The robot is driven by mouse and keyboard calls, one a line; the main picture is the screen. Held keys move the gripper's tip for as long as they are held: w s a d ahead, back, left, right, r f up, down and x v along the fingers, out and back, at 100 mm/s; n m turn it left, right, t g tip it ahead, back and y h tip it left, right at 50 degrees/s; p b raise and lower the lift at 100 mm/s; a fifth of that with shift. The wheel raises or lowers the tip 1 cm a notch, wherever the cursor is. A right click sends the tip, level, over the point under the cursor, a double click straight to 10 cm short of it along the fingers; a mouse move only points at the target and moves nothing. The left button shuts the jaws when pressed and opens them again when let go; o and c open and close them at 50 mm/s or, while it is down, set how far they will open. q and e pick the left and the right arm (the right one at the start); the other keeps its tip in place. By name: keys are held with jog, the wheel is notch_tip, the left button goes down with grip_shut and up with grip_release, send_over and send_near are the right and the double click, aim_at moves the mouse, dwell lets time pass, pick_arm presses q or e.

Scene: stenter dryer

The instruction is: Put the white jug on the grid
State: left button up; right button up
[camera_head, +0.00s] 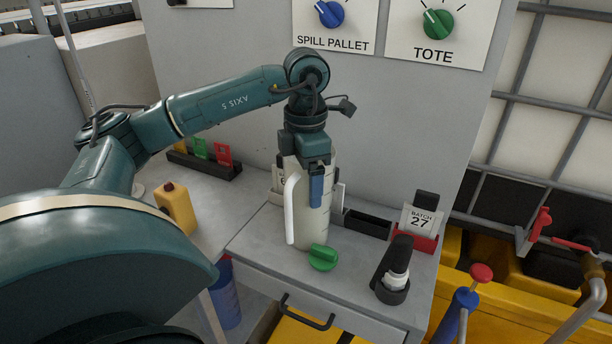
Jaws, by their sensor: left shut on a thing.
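The white jug (313,222), tall and pale with measuring marks and a handle on its left, is upright over the grey bench top (262,240). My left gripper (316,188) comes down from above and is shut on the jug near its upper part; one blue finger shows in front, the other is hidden. The jug's base is at or just above the bench; I cannot tell whether it touches. I cannot clearly make out a grid to set a jug on. My right gripper is not in view.
A green knob-like piece (323,257) lies right by the jug's base. Yellow bins and a caged tote (540,120) are far right.

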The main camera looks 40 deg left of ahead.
pick_arm(q)
jog(key=o, duration=1.5)
jog(key=shift+f, duration=0.1)
jog(key=shift+c, duration=0.2)
